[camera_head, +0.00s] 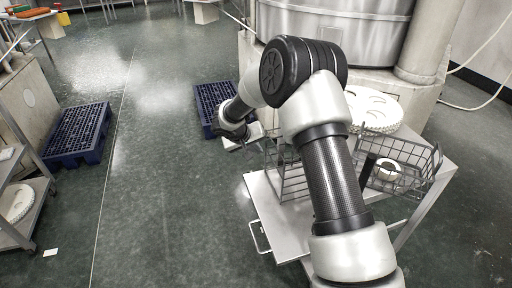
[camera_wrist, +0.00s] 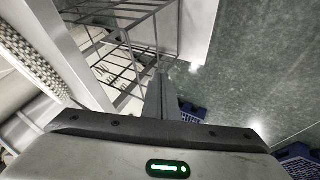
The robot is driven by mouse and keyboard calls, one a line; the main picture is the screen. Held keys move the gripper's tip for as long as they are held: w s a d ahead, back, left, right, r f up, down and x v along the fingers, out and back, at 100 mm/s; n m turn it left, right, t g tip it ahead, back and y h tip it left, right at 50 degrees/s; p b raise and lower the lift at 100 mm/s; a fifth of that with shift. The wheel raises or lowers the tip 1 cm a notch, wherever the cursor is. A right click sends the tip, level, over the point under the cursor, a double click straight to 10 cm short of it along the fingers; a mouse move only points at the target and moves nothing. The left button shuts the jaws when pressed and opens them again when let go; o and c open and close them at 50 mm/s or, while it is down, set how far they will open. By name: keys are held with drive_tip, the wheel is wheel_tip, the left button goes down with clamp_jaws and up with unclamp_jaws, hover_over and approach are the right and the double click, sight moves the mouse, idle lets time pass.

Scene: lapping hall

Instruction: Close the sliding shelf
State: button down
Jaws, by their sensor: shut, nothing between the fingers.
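The sliding shelf (camera_head: 272,222) is a pale metal sheet that juts out to the left from a table, partly hidden behind my arm. A loop handle (camera_head: 258,238) stands on its left front edge. A pale panel that looks like the shelf shows at the top of the wrist view (camera_wrist: 198,32). My gripper (camera_head: 250,140) is beyond the far end of the shelf, near a wire basket, and touches no handle. In the wrist view its fingers (camera_wrist: 161,82) are together and empty, with the tips near the basket's corner.
The wire basket (camera_wrist: 125,48) stands close to the fingers. Another wire basket (camera_head: 425,165) holds a white roll (camera_head: 389,170) on the right. A white toothed disc (camera_head: 372,108) lies behind my arm. Blue pallets (camera_head: 78,133) lie on the floor; the floor at left centre is clear.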

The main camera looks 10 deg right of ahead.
sight(276, 154)
drive_tip(key=shift+w+d+f+b, duration=0.1)
drive_tip(key=shift+w+d+f, duration=0.5)
drive_tip(key=shift+d, duration=0.35)
drive_tip(key=shift+w+d+f+b, duration=0.15)
drive_tip(key=shift+w+d+f, duration=0.25)
drive_tip(key=shift+d+f, duration=0.45)
drive_tip(key=shift+w+d+f+b, duration=0.1)
drive_tip(key=shift+w+d+f, duration=0.4)
drive_tip(key=shift+d, duration=0.6)
drive_tip(key=d, duration=0.3)
drive_tip(key=w+d+b, duration=0.1)
drive_tip(key=d, duration=0.2)
drive_tip(key=w+d+b, duration=0.1)
drive_tip(key=d, duration=0.3)
drive_tip(key=shift+a, duration=0.1)
